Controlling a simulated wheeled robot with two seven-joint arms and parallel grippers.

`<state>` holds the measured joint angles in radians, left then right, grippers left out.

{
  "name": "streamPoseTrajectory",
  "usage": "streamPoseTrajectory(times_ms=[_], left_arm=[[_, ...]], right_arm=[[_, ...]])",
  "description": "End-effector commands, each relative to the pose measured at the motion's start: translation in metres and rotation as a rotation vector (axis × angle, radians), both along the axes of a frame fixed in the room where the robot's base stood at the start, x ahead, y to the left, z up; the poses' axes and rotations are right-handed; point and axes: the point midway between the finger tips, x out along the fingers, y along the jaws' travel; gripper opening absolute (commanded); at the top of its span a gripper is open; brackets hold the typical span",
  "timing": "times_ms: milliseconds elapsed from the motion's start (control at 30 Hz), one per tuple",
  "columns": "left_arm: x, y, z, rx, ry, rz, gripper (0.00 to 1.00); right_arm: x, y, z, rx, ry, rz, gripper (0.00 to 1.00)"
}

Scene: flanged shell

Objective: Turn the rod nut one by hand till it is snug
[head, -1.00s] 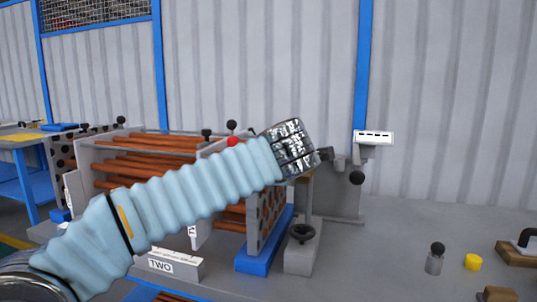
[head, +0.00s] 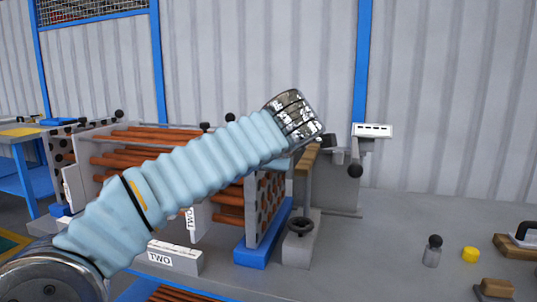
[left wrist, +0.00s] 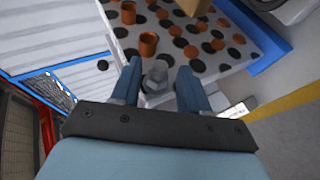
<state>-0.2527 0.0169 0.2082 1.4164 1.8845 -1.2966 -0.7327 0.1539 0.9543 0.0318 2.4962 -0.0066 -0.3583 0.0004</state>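In the left wrist view a grey hex-shaped nut (left wrist: 155,76) stands out from the white tube plate (left wrist: 205,50), which has dark holes and copper tube ends. I cannot tell if it is rod nut one. My left gripper (left wrist: 157,82) is open, with one blue-grey finger on each side of the nut and small gaps showing. In the head view my left arm's pale blue sleeve crosses in front of the tube bundle (head: 150,137); the fingers and nut are hidden there. The perforated end plate (head: 268,200) shows below the arm. My right gripper is not in view.
A grey stand with a black handwheel (head: 300,227) is right of the blue base (head: 258,252). A block labelled TWO (head: 175,257) stands in front. A black-knobbed grey cylinder (head: 432,256), a yellow cap (head: 471,255) and a wooden block (head: 495,288) lie on the right bench. Mid-bench is clear.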

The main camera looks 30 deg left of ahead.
Motion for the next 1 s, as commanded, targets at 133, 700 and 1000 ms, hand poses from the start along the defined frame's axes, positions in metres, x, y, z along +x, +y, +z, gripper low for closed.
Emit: streamPoseTrajectory(times_ms=[133,700,1000], left_arm=[[-0.001,0.002,0.001,0.0,-0.001,0.005,0.51],[-0.049,-0.038,0.036,0.0,-0.005,0.002,0.51],[-0.087,-0.07,0.062,0.001,-0.003,0.002,0.51]], right_arm=[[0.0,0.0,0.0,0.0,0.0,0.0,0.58],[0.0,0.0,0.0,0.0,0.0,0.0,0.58],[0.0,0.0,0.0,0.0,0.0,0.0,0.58]])
